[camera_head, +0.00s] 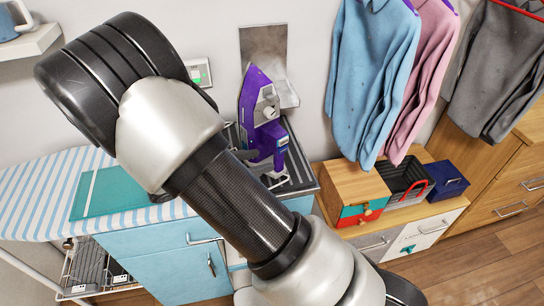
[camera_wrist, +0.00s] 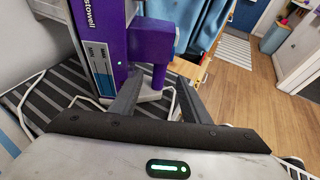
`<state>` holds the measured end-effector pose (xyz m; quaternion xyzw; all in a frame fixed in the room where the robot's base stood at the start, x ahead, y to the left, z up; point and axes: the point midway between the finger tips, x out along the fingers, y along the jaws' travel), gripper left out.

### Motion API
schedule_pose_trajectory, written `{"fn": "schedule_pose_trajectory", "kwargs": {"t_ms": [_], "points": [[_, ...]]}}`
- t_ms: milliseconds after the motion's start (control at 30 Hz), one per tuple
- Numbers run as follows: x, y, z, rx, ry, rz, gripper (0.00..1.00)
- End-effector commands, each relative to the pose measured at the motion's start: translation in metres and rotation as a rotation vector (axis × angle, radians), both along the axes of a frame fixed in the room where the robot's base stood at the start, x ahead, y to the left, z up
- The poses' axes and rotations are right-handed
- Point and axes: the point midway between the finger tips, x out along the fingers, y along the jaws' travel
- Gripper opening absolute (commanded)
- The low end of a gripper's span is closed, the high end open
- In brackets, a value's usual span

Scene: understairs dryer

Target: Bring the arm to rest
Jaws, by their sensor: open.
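My arm (camera_head: 235,195) reaches diagonally across the head view and hides most of my gripper there. In the wrist view my gripper (camera_wrist: 158,78) is open, with its two dark fingers apart. A purple and grey iron (camera_head: 258,115) stands upright on a dark striped surface beside the ironing board. It also shows close in the wrist view (camera_wrist: 98,35), just beyond and partly between the fingers. I cannot tell whether a finger touches it.
The striped ironing board (camera_head: 30,200) with a teal cloth (camera_head: 112,193) lies left. Blue, pink and grey shirts (camera_head: 372,75) hang at right above a low cabinet with boxes (camera_head: 355,190). Wooden floor (camera_wrist: 235,85) is clear at right.

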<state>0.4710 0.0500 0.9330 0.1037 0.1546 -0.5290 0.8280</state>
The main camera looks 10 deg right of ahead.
Motion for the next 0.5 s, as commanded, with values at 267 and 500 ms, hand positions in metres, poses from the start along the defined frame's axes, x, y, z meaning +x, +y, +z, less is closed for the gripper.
{"fn": "schedule_pose_trajectory", "kwargs": {"t_ms": [267, 500], "points": [[-0.024, 0.053, 0.024, 0.001, -0.002, 0.001, 0.42], [-0.033, 0.073, 0.032, 0.0, -0.002, -0.001, 0.42]]}}
